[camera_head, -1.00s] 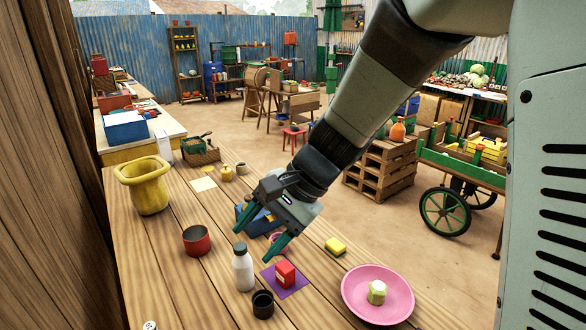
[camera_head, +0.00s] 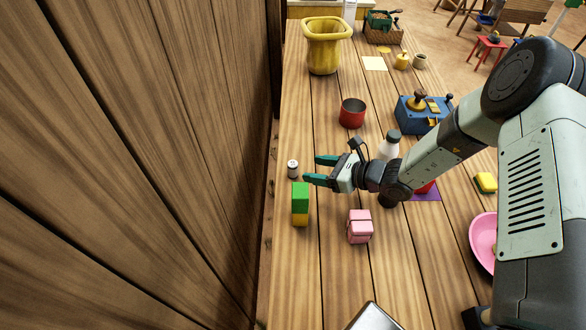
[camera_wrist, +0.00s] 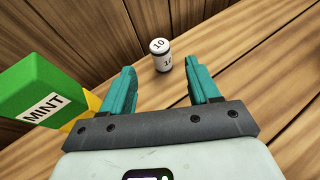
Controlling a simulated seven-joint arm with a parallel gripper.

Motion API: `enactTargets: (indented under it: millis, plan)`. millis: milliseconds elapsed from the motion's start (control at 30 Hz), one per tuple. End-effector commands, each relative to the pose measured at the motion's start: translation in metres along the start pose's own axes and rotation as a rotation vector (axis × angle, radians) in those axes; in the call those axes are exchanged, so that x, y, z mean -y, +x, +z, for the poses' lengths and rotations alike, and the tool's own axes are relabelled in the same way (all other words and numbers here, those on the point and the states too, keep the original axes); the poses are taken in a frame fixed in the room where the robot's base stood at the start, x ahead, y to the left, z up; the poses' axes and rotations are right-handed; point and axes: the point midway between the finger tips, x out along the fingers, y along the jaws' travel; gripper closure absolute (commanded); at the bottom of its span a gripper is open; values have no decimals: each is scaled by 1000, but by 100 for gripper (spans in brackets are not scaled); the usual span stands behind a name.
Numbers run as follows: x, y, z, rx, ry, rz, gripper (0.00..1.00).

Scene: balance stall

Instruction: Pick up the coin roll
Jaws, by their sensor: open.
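The coin roll (camera_head: 292,169) is a small upright cylinder, pale with dark bands, near the left edge of the plank table (camera_head: 330,275) by the wooden wall. In the wrist view the roll (camera_wrist: 161,56) shows "10" on its top and side. My gripper (camera_head: 312,170) is open and empty, low over the table just right of the roll, with its green fingers pointing at it.
A green and yellow box marked MINT (camera_wrist: 42,98) stands close beside the left finger in the wrist view. The wooden wall (camera_head: 200,150) rises beyond the roll.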

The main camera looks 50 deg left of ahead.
Motion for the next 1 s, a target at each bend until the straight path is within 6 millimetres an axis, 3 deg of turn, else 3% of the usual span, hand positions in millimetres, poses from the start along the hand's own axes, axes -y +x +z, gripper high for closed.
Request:
enactTargets:
  millis: [100, 367, 633, 933, 1000]
  plan:
    - [0, 20, 0, 0, -2, 2, 39]
    - [-1, 42, 1, -2, -4, 2, 39]
    - [0, 80, 1, -3, -4, 2, 39]
    - [0, 85, 2, -2, -3, 1, 39]
    - [0, 85, 2, -2, -3, 1, 48]
